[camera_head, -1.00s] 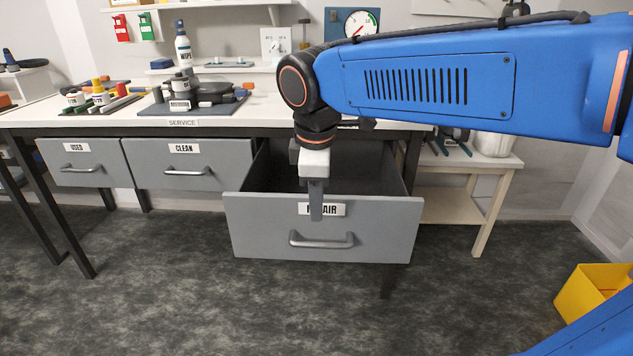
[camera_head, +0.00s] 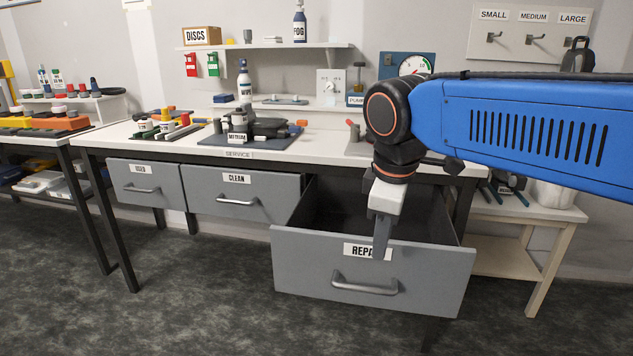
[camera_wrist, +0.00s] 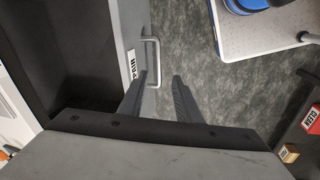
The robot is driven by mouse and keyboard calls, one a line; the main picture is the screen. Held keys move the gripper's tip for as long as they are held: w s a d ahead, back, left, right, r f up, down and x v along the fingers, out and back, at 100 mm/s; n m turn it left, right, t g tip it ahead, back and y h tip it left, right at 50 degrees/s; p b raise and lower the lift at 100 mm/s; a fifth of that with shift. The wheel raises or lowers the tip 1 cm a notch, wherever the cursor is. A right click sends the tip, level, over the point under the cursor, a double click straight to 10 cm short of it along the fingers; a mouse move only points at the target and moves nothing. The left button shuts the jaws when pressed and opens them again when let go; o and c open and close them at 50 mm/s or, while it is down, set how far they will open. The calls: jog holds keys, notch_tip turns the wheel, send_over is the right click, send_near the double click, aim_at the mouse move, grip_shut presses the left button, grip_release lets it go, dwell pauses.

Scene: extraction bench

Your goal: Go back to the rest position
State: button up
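My gripper (camera_head: 382,240) hangs pointing down in front of the REPAIR drawer's face in the head view, overlapping the right end of its label. In the wrist view my gripper (camera_wrist: 159,76) has its two dark fingers spread apart with nothing between them. The REPAIR drawer (camera_head: 420,285) is pulled out under the bench. Its inside looks dark and empty where it shows. Its handle (camera_wrist: 150,62) appears beyond the fingertips in the wrist view, and I cannot tell the exact gap between them.
The USED drawer (camera_head: 150,200) and CLEAN drawer (camera_head: 235,203) look shut. The service bench (camera_head: 115,140) carries a mat with parts. A small side table (camera_head: 505,257) stands at right. The dark floor (camera_head: 200,310) in front is clear. A white board (camera_wrist: 262,40) shows in the wrist view.

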jog(key=s+d+f+m+t, duration=0.2)
jog(key=s+d+f+m, duration=0.9)
jog(key=f, duration=0.3)
jog(key=shift+s+d+m, duration=0.15)
jog(key=shift+d+m, duration=0.15)
jog(key=shift+m, duration=0.4)
